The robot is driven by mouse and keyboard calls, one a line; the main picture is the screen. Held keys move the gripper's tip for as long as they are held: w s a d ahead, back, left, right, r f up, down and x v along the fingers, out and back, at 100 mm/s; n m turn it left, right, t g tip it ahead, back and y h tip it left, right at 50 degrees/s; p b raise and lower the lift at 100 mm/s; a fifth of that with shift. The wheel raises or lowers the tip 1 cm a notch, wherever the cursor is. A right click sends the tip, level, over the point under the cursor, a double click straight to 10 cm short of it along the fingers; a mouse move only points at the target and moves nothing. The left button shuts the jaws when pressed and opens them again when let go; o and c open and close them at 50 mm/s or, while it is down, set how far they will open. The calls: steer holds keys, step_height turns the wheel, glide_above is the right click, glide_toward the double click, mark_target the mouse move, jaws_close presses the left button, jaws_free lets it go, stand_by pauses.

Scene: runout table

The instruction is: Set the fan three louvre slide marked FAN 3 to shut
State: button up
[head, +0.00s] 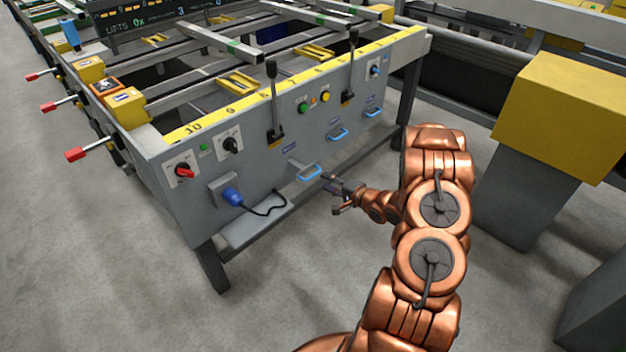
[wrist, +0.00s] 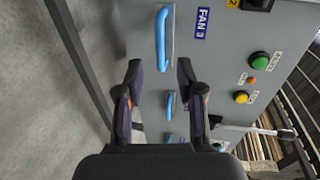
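The FAN 3 slide has a blue bar handle (head: 309,171) low on the grey panel, leftmost of three such handles in the head view. In the wrist view this handle (wrist: 163,38) is at the top, beside the blue label reading FAN 3 (wrist: 202,23). My gripper (head: 335,193) is open and empty, to the right of and below the handle in the head view. In the wrist view my gripper's fingertips (wrist: 160,68) are spread either side of the line of the handle's lower end. I cannot tell the slide's setting or the exact gap.
Two more blue handles (head: 338,134) (head: 373,112) are farther along the panel. A green button (head: 303,109), a yellow button (head: 325,97) and black levers (head: 273,100) are above. A blue plug (head: 232,196) with a cable is left. The floor in front is clear.

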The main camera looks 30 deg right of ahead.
mark_target(314, 176)
steer(key=shift+b+x, duration=0.3)
steer(key=shift+x, duration=3.55)
jaws_close()
